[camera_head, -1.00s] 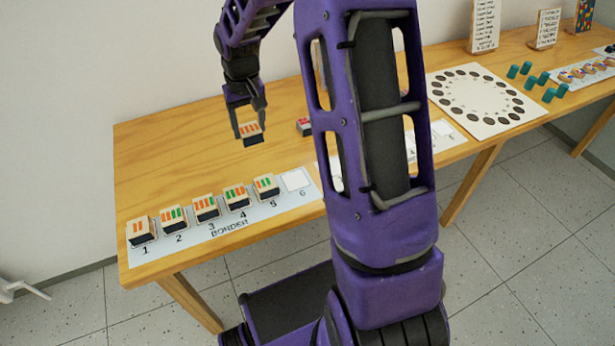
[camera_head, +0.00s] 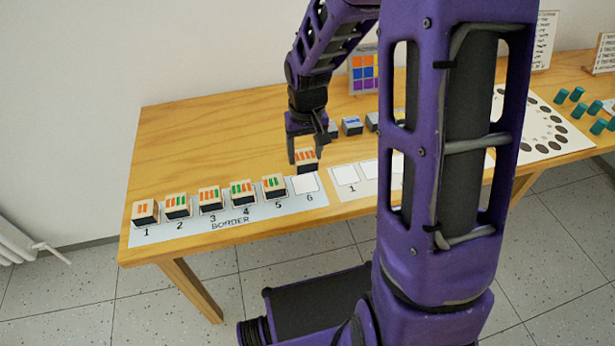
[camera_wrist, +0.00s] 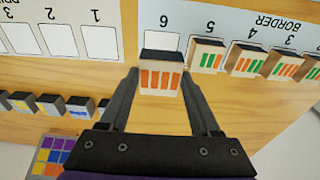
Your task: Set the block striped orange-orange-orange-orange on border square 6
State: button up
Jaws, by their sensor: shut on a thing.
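My gripper (camera_head: 304,155) is shut on the block with orange stripes (camera_head: 306,159). In the wrist view the block (camera_wrist: 160,80) sits between the fingertips, its orange-striped face toward the camera. The block is just behind border square 6 (camera_head: 305,184), which is white and bare; whether it is clear of the table is hard to tell. In the wrist view square 6 (camera_wrist: 162,40) shows partly beyond the block. The border strip (camera_head: 262,216) holds striped blocks on squares 1 to 5, with the block on square 5 (camera_head: 275,187) just left of square 6.
A second strip with white squares (camera_head: 346,175) lies to the right. Several dark blocks (camera_wrist: 50,105) stand behind it, near a coloured grid card (camera_head: 364,72). My arm hides part of the table. The table's back left (camera_head: 210,130) is clear.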

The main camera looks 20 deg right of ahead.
aim_at(307, 161)
jog(key=shift+f+b, duration=0.5)
jog(key=shift+f, duration=2.85)
jog(key=shift+f, duration=0.1)
jog(key=shift+f, duration=0.15)
jog(key=o, duration=1.4)
jog(key=shift+c, duration=0.2)
jog(key=r, duration=0.4)
jog(key=s+r+p, duration=0.1)
jog(key=r, duration=0.3)
jog(key=r+p, duration=0.1)
jog(key=r, duration=0.3)
jog(key=shift+s+r, duration=0.25)
